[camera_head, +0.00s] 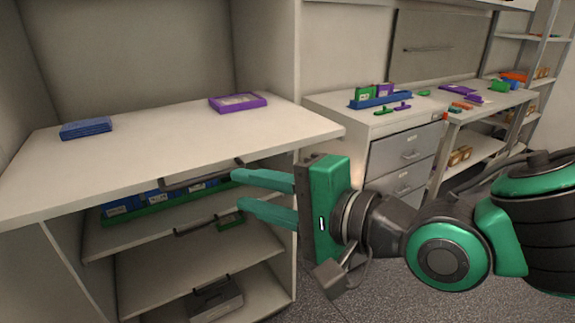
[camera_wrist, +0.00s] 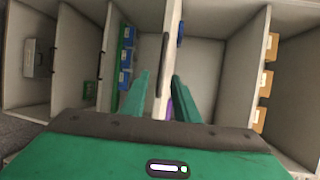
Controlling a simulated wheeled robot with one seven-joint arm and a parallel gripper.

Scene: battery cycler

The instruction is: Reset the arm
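My gripper (camera_head: 252,195) is stretched out to the left at the front edge of the white cabinet, in the head view. Its two green fingers are apart with nothing visible between them. They point toward the cabinet around the height of its worktop (camera_head: 170,150). In the wrist view my gripper (camera_wrist: 161,85) also shows with its fingers spread, and the edge of a cabinet board lies in line between them. I cannot tell whether a finger touches the cabinet. My arm is bent out on the right side of the head view.
A blue item (camera_head: 86,128) and a purple tray (camera_head: 238,102) lie on the worktop. Below are shelves with blue boxes in a green tray (camera_head: 150,214) and a grey box (camera_head: 215,299). A drawer unit (camera_head: 402,155) and a bench stand at the right. Open floor lies in front.

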